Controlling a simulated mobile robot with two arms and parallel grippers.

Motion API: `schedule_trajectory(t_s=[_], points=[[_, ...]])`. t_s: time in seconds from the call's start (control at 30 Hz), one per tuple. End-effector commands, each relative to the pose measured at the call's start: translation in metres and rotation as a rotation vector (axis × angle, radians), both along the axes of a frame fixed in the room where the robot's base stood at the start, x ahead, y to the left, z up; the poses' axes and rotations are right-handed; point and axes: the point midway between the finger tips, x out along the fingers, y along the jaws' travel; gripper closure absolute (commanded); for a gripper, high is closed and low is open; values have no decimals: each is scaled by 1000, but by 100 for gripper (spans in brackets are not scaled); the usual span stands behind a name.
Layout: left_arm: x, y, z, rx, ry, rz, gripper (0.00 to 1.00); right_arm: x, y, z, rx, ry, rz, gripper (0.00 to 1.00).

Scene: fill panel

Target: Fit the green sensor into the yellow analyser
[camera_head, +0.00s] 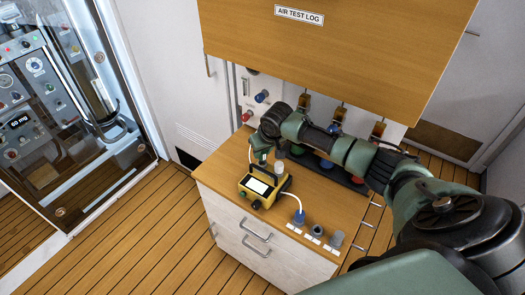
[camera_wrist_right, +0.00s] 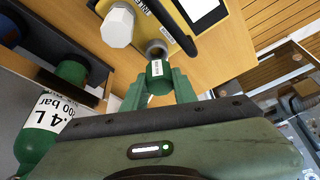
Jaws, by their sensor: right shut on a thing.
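The yellow analyser (camera_head: 258,203) stands on the wooden counter, with a white screen and a dark handle. Its yellow body (camera_wrist_right: 179,28) also shows at the top of the wrist view, with a pale octagonal fitting (camera_wrist_right: 118,27) and a round grey socket (camera_wrist_right: 157,46). My right gripper (camera_head: 262,158) is over the analyser's back edge. In the wrist view its fingers (camera_wrist_right: 158,88) are shut on the green sensor (camera_wrist_right: 158,72), which has a white label. The sensor's far end is at the socket; I cannot tell whether it is inside. My left gripper is out of view.
A white cable runs from the analyser to a blue-collared fitting (camera_head: 299,217); grey fittings (camera_head: 337,240) stand beside it near the counter's front edge (camera_head: 270,228). Cylinders stand behind, including a green one (camera_wrist_right: 42,130). The AIR TEST LOG cabinet (camera_head: 340,45) overhangs the counter.

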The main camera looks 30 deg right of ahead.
Motion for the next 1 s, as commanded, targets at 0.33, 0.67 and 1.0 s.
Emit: schedule_trajectory(t_s=[0.33, 0.67, 1.0], points=[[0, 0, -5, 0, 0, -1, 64, 0, 0, -8, 0, 0, 0, 100], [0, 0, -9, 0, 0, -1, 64, 0, 0, -17, 0, 0, 0, 100], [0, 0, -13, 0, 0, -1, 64, 0, 0, -25, -1, 0, -1, 100]])
